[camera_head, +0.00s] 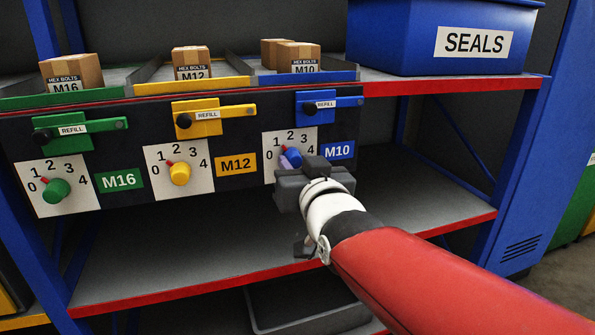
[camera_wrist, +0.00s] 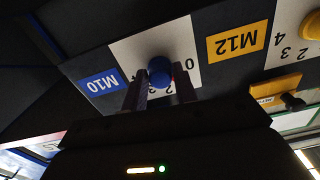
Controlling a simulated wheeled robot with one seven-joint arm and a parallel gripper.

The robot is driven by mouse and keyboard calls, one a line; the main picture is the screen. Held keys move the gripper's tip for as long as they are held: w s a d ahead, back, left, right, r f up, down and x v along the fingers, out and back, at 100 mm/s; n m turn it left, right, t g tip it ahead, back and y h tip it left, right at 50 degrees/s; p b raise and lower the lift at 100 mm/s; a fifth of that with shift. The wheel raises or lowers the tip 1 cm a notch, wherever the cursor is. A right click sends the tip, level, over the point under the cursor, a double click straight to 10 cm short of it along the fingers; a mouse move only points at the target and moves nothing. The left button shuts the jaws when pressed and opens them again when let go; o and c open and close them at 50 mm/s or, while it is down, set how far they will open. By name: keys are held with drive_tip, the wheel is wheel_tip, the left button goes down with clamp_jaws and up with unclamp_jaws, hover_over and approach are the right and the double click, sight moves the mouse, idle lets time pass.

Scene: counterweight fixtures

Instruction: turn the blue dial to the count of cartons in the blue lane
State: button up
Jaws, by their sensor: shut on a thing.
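The blue dial (camera_head: 292,157) sits on a white plate numbered 0 to 4, beside the blue M10 label (camera_head: 338,151). Its red pointer appears to be near 1, partly hidden by my gripper. My gripper (camera_head: 301,165) is at the dial, with its fingers shut on it. In the wrist view the round blue dial (camera_wrist: 160,71) shows between the fingertips (camera_wrist: 160,92), and the pointer is not clear there. The blue lane (camera_head: 305,77) above holds two visible cartons, a front one (camera_head: 299,52) marked M10 and one (camera_head: 271,49) behind it to the left.
A yellow dial (camera_head: 180,173) and a green dial (camera_head: 57,190) are on the same panel to the left. A blue refill lever (camera_head: 328,104) is just above the blue dial. A blue SEALS bin (camera_head: 440,40) stands at the right on the upper shelf. The lower shelf (camera_head: 200,240) is bare.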

drive_tip(key=m+b, duration=0.1)
drive_tip(key=b, duration=0.1)
drive_tip(key=m+b, duration=0.2)
drive_tip(key=shift+f+m, duration=0.2)
drive_tip(key=shift+m, duration=0.1)
drive_tip(key=shift+r+m+b, duration=0.2)
drive_tip(key=shift+m+b, duration=1)
drive_tip(key=shift+m, duration=0.3)
drive_tip(key=o, duration=1)
drive_tip(key=shift+a, duration=0.1)
drive_tip(key=shift+c, duration=0.2)
drive_tip(key=shift+s, duration=0.1)
drive_tip(key=v, duration=0.7)
drive_tip(key=shift+s, duration=0.3)
